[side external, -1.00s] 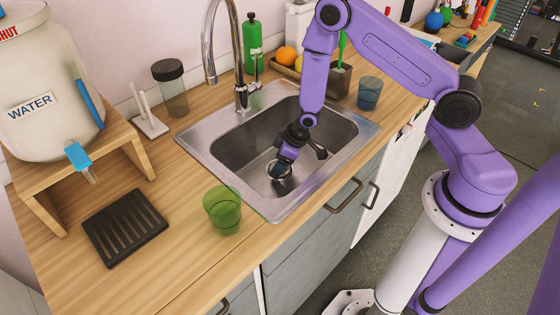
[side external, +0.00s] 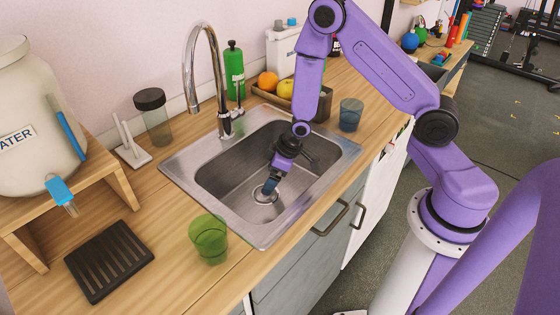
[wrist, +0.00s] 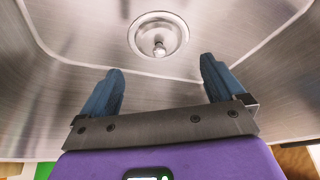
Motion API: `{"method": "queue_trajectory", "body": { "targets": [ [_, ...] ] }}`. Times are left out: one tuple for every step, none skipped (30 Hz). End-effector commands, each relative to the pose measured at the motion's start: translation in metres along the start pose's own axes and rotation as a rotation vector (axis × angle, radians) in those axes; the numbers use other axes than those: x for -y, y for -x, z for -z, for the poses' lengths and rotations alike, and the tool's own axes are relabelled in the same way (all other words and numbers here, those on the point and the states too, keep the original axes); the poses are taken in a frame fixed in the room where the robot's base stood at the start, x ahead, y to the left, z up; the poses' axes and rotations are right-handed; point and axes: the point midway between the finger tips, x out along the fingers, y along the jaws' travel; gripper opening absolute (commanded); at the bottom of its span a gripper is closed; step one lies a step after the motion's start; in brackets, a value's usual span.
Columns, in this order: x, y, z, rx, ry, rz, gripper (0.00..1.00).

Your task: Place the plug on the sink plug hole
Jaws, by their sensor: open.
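The sink plug (wrist: 158,47) is a round metal piece with a small knob in its middle. In the wrist view it lies flat on the sink plug hole at the bottom of the metal basin, and the knob stands up. In the side view the plug and hole (side external: 264,196) are small and partly covered by my fingers. My gripper (wrist: 160,65) is open, with a blue finger on each side and nothing between them. In the side view my gripper (side external: 271,184) reaches down into the sink, close to the plug. I cannot tell the exact gap.
The sink's rim (side external: 190,187) and walls surround my gripper. The faucet (side external: 222,75) rises behind the basin. A green cup (side external: 208,238) stands at the front left, and a blue cup (side external: 350,114) at the right. A fruit tray (side external: 262,92) sits behind.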

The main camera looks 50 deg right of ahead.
Motion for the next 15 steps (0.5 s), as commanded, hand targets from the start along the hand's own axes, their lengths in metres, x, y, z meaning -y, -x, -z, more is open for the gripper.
{"method": "queue_trajectory", "body": {
  "targets": [
    [0.000,0.009,0.001,-0.003,0.001,-0.001,0.96],
    [0.000,0.013,0.001,-0.003,0.000,0.000,0.96],
    [0.000,0.019,0.001,-0.004,0.000,-0.001,0.96],
    [0.000,0.023,0.001,-0.003,0.000,0.000,0.96],
    [0.000,0.027,0.001,-0.003,0.001,-0.001,0.96],
    [0.000,0.033,0.001,-0.003,-0.001,-0.001,0.96],
    [0.000,0.037,0.000,-0.002,-0.001,-0.001,0.96],
    [0.000,0.040,0.001,-0.003,0.000,-0.001,0.96],
    [0.000,0.045,0.001,-0.003,0.000,0.000,0.96],
    [0.000,0.048,0.001,-0.003,0.000,0.000,0.96],
    [0.000,0.051,0.001,-0.002,0.001,0.000,0.96],
    [0.000,0.054,0.001,-0.002,0.000,0.000,0.96],
    [0.000,0.057,0.001,-0.002,0.000,0.000,0.96],
    [0.000,0.059,0.000,-0.001,0.000,0.001,0.96],
    [0.000,0.061,0.000,-0.001,0.000,0.000,0.96]
  ]
}}
